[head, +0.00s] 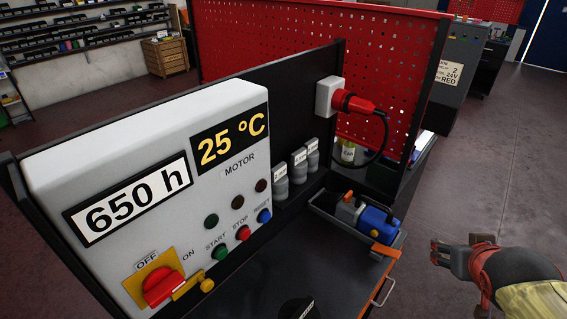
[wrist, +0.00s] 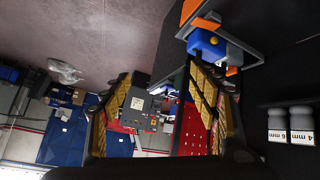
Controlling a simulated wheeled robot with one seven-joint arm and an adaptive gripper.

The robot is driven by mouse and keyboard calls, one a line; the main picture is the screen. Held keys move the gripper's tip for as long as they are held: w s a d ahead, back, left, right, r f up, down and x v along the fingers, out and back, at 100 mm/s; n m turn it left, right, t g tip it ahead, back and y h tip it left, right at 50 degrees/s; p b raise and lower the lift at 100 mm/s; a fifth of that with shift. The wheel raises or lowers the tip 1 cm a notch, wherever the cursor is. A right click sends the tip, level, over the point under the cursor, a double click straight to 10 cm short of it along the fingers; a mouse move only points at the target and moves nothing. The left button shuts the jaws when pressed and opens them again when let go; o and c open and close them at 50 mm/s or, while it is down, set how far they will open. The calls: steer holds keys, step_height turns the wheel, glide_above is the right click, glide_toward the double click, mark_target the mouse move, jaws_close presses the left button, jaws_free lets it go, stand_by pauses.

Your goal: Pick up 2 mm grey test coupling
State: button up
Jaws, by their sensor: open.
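Three grey couplings with white labels stand in a row at the foot of the black panel in the head view. The leftmost (head: 281,187) is likely the 2 mm one, but its label is too small to read surely. The wrist view shows two couplings at the right edge, labelled 4 mm (wrist: 301,118) and 6 mm (wrist: 277,118); the third is out of that view. My gripper (head: 447,258) is at the right in the head view, well apart from the couplings, beyond the bench's right side. In the wrist view my gripper (wrist: 163,85) is open and empty.
A tray (head: 388,249) with a blue and orange device (head: 370,222) lies between my gripper and the couplings. A red plug (head: 352,104) with a hanging black cable is above. The grey control box (head: 110,130) stands left. The bench front (head: 290,265) has bare space.

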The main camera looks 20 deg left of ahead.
steer(key=w+a+r+n+t+y+p, duration=0.1)
steer(key=w+a+r+n+y+p, duration=0.2)
steer(key=w+a+p, duration=0.5)
steer(key=w+a+r+n+y+p, duration=0.35)
steer(key=w+a, duration=0.35)
steer(key=a, duration=0.4)
steer(key=n+g+y+p, duration=0.6)
steer(key=g+y+p, duration=0.1)
steer(key=p, duration=0.3)
glide_toward(281, 174)
steer(key=s+x, duration=0.1)
steer(key=x, duration=0.3)
steer(key=shift+x, duration=0.8)
steer(key=x, duration=0.5)
steer(key=shift+w+a+f, duration=0.1)
steer(key=shift+w+a, duration=0.05)
steer(key=shift+w, duration=0.3)
steer(key=shift+c, duration=1.3)
